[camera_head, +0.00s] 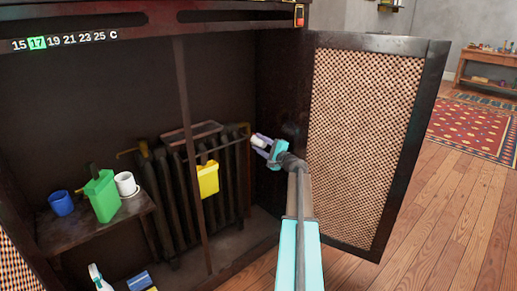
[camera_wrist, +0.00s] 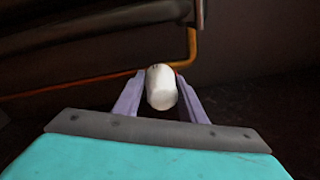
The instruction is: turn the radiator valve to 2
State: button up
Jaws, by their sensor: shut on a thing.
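The radiator (camera_head: 175,200) is dark and ribbed and stands inside an open dark cabinet. The white radiator valve knob (camera_head: 257,139) is at its right end, by a copper pipe. My gripper (camera_head: 263,146) reaches in past the open door and is shut on the knob. In the wrist view the white knob (camera_wrist: 161,88) sits between the two purple fingers, with the copper pipe (camera_wrist: 192,48) behind it. No number on the knob is readable in either view.
A yellow container (camera_head: 208,180) hangs on the radiator. A thin dark post (camera_head: 190,130) stands before it. The open woven door (camera_head: 365,140) is right of my arm. A shelf holds a blue cup (camera_head: 61,203), green container (camera_head: 102,196) and white mug (camera_head: 126,184). A temperature strip (camera_head: 65,41) has 17 highlighted.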

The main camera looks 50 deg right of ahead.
jog(key=shift+w+d+r, duration=0.1)
jog(key=shift+r, duration=0.05)
jog(key=o, duration=1)
jog(key=shift+c, duration=0.2)
jog(key=shift+o, duration=0.5)
jog(key=s+a+f+p, duration=0.1)
jog(key=s+p, duration=0.2)
jog(key=s, duration=1)
jog(key=shift+s+a, duration=0.35)
jog(key=shift+s, duration=0.05)
